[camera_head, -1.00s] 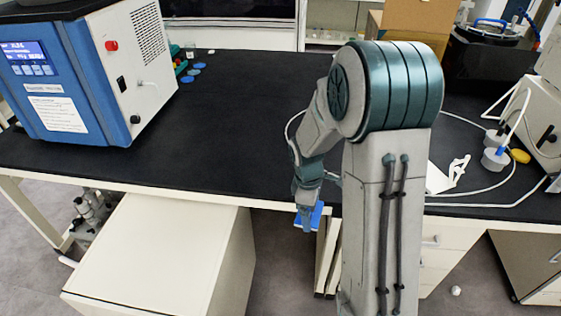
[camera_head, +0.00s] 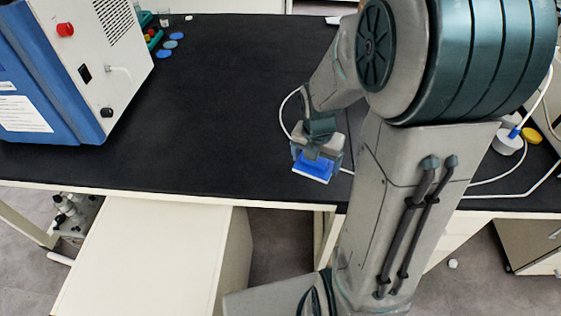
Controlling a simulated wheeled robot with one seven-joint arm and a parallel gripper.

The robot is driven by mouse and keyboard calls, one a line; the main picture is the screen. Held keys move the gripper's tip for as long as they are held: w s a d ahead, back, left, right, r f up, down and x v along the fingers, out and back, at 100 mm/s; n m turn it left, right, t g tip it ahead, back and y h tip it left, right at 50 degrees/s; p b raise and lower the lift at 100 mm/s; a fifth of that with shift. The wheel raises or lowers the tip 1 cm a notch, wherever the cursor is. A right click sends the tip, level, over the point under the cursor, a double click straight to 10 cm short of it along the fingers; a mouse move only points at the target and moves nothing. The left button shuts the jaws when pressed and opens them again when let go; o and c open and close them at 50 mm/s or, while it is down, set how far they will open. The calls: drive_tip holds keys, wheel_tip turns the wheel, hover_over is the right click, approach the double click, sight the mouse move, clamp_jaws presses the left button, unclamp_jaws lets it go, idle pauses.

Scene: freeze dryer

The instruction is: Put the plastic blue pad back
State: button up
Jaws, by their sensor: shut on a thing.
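The blue plastic pad (camera_head: 313,170) is held at the end of my arm, near the front edge of the black bench, right of the picture's middle. My gripper (camera_head: 316,160) is shut on the pad from above. The pad's bright blue face shows below the fingers, and its upper part is partly hidden by them. The pad appears over the bench top; I cannot tell whether it touches the surface.
The blue and white freeze dryer (camera_head: 75,75) stands at the left of the black bench (camera_head: 220,100). The bench middle is clear. A white cable loops near my gripper. A white cabinet (camera_head: 150,255) stands below.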

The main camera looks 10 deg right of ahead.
drive_tip(key=p, duration=0.1)
hover_over(283, 169)
drive_tip(key=f, duration=0.6)
drive_tip(key=shift+s+f, duration=0.2)
drive_tip(key=shift+f, duration=0.15)
drive_tip(key=shift+w+a+f+p, duration=0.1)
drive_tip(key=shift+f+p, duration=0.2)
drive_tip(key=shift+f, duration=1.75)
drive_tip(key=shift+f, duration=0.1)
drive_tip(key=shift+f, duration=0.15)
drive_tip(key=o, duration=0.8)
drive_tip(key=shift+c, duration=0.2)
